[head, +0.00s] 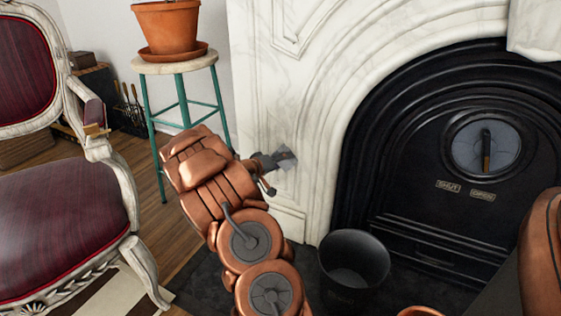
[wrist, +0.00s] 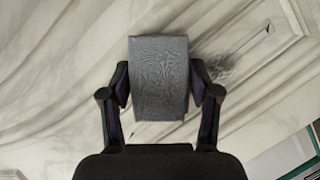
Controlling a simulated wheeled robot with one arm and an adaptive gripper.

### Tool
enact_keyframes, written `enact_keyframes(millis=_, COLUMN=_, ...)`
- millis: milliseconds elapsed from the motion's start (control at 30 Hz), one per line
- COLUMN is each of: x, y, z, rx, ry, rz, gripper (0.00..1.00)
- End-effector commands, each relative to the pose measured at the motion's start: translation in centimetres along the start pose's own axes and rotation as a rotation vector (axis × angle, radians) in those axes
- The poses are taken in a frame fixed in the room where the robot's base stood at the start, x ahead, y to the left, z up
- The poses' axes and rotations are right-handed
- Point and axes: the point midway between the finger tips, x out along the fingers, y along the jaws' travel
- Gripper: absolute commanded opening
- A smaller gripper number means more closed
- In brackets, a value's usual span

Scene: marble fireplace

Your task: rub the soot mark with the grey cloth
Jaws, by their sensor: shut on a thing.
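The grey cloth (wrist: 158,80) is a folded pad held between the two fingers of my gripper (wrist: 160,88) in the wrist view. My gripper is shut on it. In the head view my gripper (head: 266,170) reaches the left marble upright of the fireplace, and the cloth (head: 286,159) shows as a small grey patch at its tip. The soot mark (wrist: 216,67) is a dark smudge on the marble, just right of the cloth in the wrist view, partly hidden by it. I cannot tell whether the cloth touches the marble.
A black bucket (head: 353,262) stands on the dark hearth below my arm. A teal-legged stool (head: 178,67) with a potted plant pot (head: 167,25) stands left of the fireplace. A red armchair (head: 60,225) is at the left. The black fireplace door (head: 440,150) is at the right.

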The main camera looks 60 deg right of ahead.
Motion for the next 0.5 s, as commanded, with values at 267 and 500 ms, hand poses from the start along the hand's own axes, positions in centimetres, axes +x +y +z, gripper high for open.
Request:
enact_keyframes(millis=267, x=-0.4, y=1.2, z=-1.0, rx=0.001, ry=0.002, rz=-0.001, gripper=0.34)
enact_keyframes(millis=500, x=-0.7, y=0.7, z=-1.9, rx=0.002, ry=0.004, rz=-0.002, gripper=0.34)
